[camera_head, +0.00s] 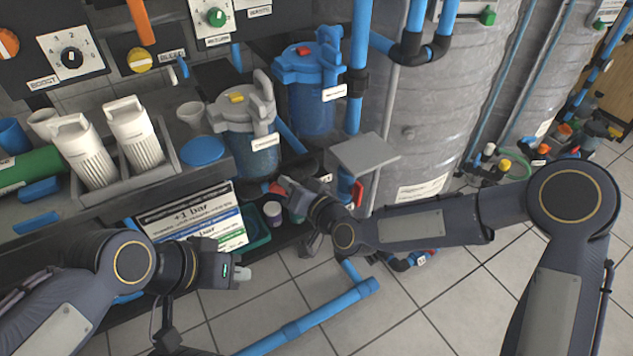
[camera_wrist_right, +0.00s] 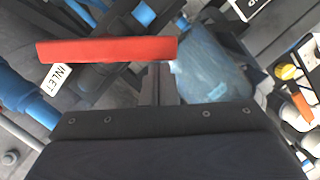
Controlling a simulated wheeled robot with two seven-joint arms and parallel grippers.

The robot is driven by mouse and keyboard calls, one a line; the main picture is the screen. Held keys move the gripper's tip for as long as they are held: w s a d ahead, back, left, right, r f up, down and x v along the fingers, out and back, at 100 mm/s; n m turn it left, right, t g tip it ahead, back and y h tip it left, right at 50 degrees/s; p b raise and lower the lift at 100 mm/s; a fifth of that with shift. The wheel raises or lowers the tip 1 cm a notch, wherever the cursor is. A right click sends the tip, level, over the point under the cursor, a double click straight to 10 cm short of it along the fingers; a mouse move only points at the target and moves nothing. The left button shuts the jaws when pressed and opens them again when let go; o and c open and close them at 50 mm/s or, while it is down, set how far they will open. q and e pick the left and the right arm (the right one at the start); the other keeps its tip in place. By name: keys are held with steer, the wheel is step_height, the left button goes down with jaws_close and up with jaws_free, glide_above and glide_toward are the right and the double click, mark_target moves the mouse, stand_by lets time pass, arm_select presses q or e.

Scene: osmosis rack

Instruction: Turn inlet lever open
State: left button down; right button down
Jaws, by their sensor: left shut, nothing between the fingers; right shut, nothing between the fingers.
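The red inlet lever (camera_wrist_right: 105,49) lies across the upper left of the right wrist view, beside a white INLET label (camera_wrist_right: 57,80). My right gripper (camera_wrist_right: 160,72) is shut and empty, with its fingertips at the lever's right part. I cannot tell whether they touch it. In the head view my right gripper (camera_head: 284,184) is low in front of the blue filter housing, with a bit of red (camera_head: 275,189) at its tips. My left gripper (camera_head: 245,273) is shut and empty over the floor at the lower left.
A clear housing with a grey cap (camera_head: 241,106) and a blue-capped housing (camera_head: 309,66) stand behind my right gripper. A grey plate (camera_head: 362,153) and another red handle (camera_head: 357,191) are right of it. A blue floor pipe (camera_head: 310,318) runs between my arms.

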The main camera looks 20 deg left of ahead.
steer(key=shift+s+a+f+n+h, duration=0.3)
steer(key=shift+s+a+n, duration=0.2)
steer(key=shift+n, duration=0.3)
steer(key=shift+s+a+f+n+b, duration=0.15)
steer(key=shift+n+b, duration=0.2)
steer(key=shift+n, duration=0.05)
arm_select(q)
steer(key=f+b, duration=0.1)
steer(key=d+f+b, duration=0.1)
steer(key=f, duration=0.1)
steer(key=shift+d, duration=0.1)
arm_select(e)
steer(key=f+n, duration=0.1)
steer(key=s+a+f+n+t+h, duration=0.1)
steer(key=n, duration=0.1)
steer(key=shift+s+a+f, duration=0.1)
steer(key=shift+a+f, duration=0.1)
